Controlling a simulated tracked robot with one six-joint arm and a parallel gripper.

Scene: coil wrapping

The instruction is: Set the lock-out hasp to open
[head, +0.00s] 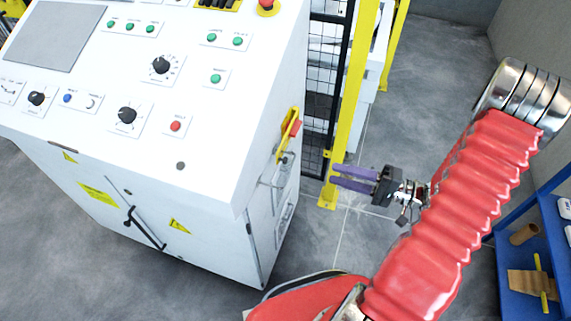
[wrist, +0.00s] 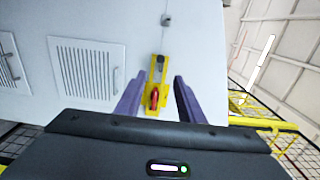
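A yellow plate (head: 286,136) with a red piece (head: 295,128) is mounted on the right side wall of the white control cabinet. The wrist view shows the same yellow plate (wrist: 163,73), with the red piece (wrist: 154,98) at its lower end and a dark grey part (wrist: 160,59) at its upper end. The lock-out hasp seems to belong to this fitting; its position is too small to tell. My gripper (head: 333,174) has purple fingers pointing towards that wall, apart from it. In the wrist view my gripper (wrist: 159,76) is open and empty, its fingers either side of the plate.
The white cabinet (head: 150,60) carries several knobs and buttons on its sloping top. A yellow post (head: 352,90) and black mesh fence stand behind my gripper. A blue shelf (head: 525,270) is at the lower right. Grey floor lies free between cabinet and shelf.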

